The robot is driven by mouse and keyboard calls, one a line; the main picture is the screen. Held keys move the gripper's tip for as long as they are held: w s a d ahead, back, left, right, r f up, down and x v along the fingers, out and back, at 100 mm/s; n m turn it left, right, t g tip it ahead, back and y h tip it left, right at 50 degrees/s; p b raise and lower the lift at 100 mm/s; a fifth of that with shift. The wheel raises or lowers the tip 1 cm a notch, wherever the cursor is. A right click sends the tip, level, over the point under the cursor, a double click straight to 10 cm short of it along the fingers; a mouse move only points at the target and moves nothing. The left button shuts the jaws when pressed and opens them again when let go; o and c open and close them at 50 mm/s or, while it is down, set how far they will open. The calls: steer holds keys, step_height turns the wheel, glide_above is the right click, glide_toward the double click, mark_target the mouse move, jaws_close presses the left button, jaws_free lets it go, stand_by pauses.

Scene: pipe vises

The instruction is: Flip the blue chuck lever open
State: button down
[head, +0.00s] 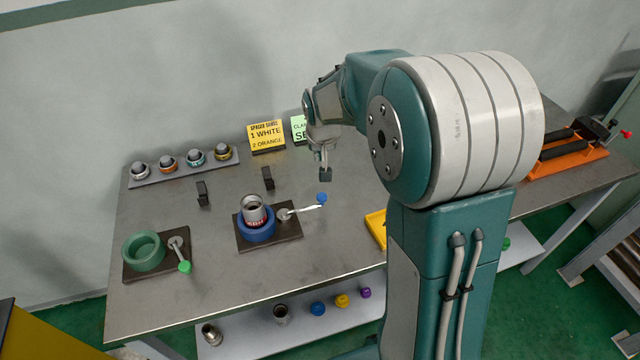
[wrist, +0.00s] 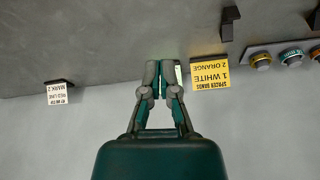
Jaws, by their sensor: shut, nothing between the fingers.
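The blue chuck (head: 257,230) sits on a dark base plate on the table, with a metal cylindrical part (head: 253,209) standing in it. Its lever (head: 304,209) is a pale arm that points right from a round pivot and ends in a blue knob (head: 322,197). My gripper (head: 325,176) is above the table, behind the blue knob in the head view and apart from it. In the wrist view my gripper (wrist: 162,66) has its fingertips together and empty. The chuck and lever are not in the wrist view.
A green chuck (head: 144,251) with a green-knobbed lever (head: 180,254) stands at left. A rack (head: 185,167) of several fittings and a yellow sign (head: 267,135) are at the back. A yellow tray (head: 377,227) is partly hidden by my arm. An orange stand (head: 568,160) is far right.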

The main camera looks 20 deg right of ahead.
steer(key=shift+w+f, duration=0.1)
steer(key=x, duration=1)
steer(key=shift+f, duration=0.1)
steer(key=s, duration=0.2)
steer(key=shift+s+a, duration=0.2)
steer(key=shift+s, duration=0.05)
steer(key=shift+s+a+f, duration=0.15)
steer(key=shift+s+f, duration=0.05)
steer(key=shift+s, duration=0.55)
